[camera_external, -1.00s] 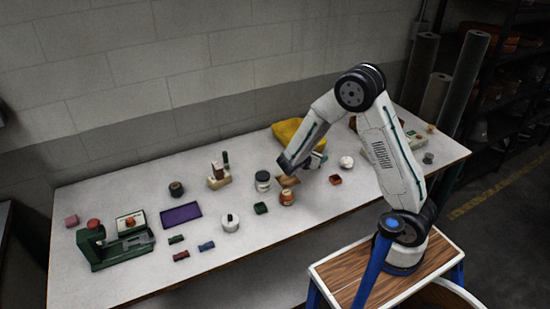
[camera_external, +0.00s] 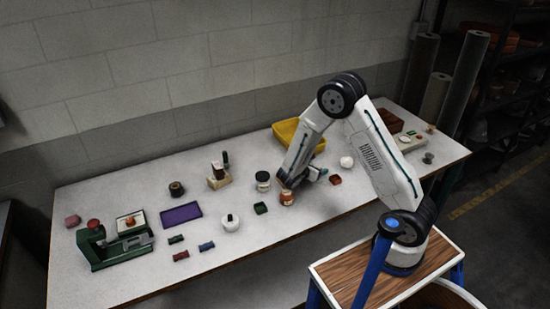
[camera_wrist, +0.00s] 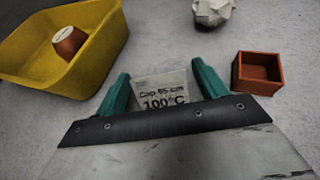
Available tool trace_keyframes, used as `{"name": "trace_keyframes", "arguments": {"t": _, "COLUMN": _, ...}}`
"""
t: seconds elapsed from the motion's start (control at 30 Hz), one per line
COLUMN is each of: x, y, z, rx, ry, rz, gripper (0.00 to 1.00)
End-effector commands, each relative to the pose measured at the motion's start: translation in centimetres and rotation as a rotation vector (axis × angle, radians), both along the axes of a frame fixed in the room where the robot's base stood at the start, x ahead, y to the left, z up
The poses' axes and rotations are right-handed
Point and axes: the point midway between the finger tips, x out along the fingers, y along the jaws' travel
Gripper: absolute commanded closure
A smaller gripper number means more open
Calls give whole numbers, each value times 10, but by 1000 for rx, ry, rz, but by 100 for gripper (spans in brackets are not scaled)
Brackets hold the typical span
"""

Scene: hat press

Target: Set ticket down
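The ticket (camera_wrist: 162,88) is a pale grey card printed "Cap 55 cm" and "100°C" in the wrist view. It is between the two teal fingers of my gripper (camera_wrist: 161,78). The fingers are apart, one on each side of the card. Whether they touch its edges, or whether the card rests on the table, is unclear. In the external view my gripper (camera_external: 286,182) is low over the table, close to a small orange-brown jar (camera_external: 287,198); the ticket cannot be made out there.
A yellow bin (camera_wrist: 112,45) with a brown piece inside is at upper left. A small open red-brown box (camera_wrist: 257,73) and a pale lumpy object (camera_wrist: 212,11) are to the right. In the external view, a purple tray (camera_external: 181,215) and green press (camera_external: 110,250) are farther left on the table (camera_external: 240,270).

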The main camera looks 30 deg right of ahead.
Motion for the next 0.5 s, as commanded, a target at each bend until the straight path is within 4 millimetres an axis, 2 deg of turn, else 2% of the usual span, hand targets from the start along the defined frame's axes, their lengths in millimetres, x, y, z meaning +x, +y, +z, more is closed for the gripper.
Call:
{"name": "trace_keyframes", "arguments": {"t": 0.27, "x": 0, "y": 1, "z": 4, "rx": 1, "ry": -1, "rz": 1, "gripper": 29}}
{"name": "trace_keyframes", "arguments": {"t": 0.37, "x": -4, "y": 12, "z": 8, "rx": 1, "ry": -2, "rz": 2, "gripper": 29}}
{"name": "trace_keyframes", "arguments": {"t": 0.5, "x": -14, "y": 37, "z": 19, "rx": 1, "ry": -3, "rz": 4, "gripper": 29}}
